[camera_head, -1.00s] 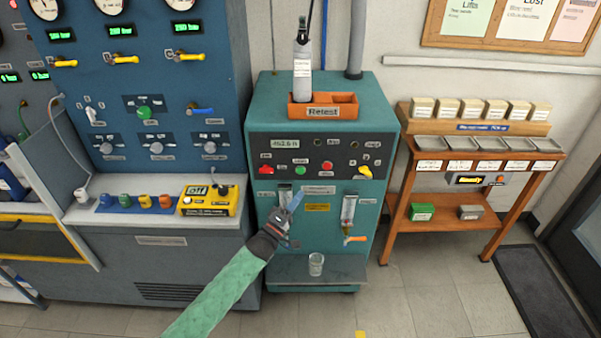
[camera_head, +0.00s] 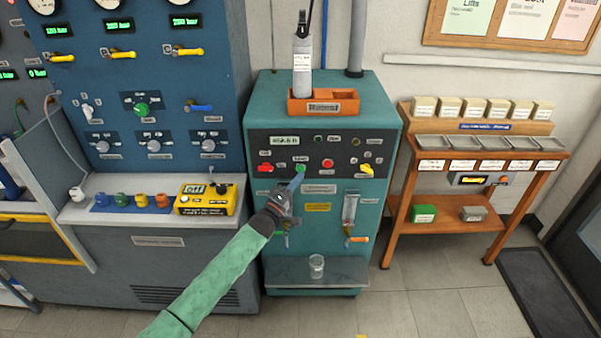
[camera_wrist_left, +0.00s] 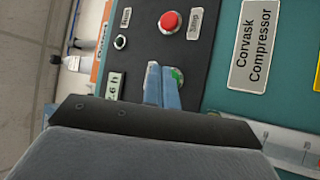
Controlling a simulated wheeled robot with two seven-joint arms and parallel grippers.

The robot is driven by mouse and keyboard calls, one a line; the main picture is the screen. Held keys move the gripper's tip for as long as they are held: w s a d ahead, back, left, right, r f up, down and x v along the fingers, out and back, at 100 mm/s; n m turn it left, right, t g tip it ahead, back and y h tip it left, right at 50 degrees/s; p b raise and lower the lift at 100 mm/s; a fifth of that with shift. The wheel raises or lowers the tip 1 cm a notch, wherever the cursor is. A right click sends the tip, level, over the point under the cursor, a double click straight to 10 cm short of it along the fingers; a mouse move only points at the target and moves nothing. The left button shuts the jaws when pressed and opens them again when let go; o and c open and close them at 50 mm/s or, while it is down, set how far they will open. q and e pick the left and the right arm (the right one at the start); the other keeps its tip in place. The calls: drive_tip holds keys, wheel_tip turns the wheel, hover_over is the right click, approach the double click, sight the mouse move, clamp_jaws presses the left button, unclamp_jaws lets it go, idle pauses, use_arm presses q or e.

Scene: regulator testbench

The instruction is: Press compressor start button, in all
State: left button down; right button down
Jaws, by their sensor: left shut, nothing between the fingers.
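The teal compressor (camera_head: 262,106) stands in the middle of the head view, with a dark control panel (camera_head: 340,155) on its front. The green start button (camera_wrist_left: 177,76) shows in the left wrist view, partly hidden behind the fingertips. A red button (camera_head: 328,163) sits to its right on the panel; it also shows in the left wrist view (camera_wrist_left: 169,21). My left gripper (camera_head: 299,178) is shut and empty, with its blue fingertips at the green button. I cannot tell whether they touch it. My right gripper is not in view.
A red switch (camera_head: 265,168) and a yellow switch (camera_head: 367,169) flank the buttons. Below are a flowmeter with an orange-handled valve (camera_head: 358,239) and a glass (camera_head: 316,263) on a shelf. A yellow box (camera_head: 208,201) stands on the left bench. An orange rack (camera_head: 405,173) stands right.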

use_arm(q)
drive_tip(key=shift+w, duration=0.2)
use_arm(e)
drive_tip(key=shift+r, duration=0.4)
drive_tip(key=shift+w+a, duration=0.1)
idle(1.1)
use_arm(q)
drive_tip(key=shift+w, duration=0.2)
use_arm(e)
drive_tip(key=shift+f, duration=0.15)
use_arm(q)
drive_tip(key=shift+w+b, duration=0.25)
drive_tip(key=shift+b, duration=0.05)
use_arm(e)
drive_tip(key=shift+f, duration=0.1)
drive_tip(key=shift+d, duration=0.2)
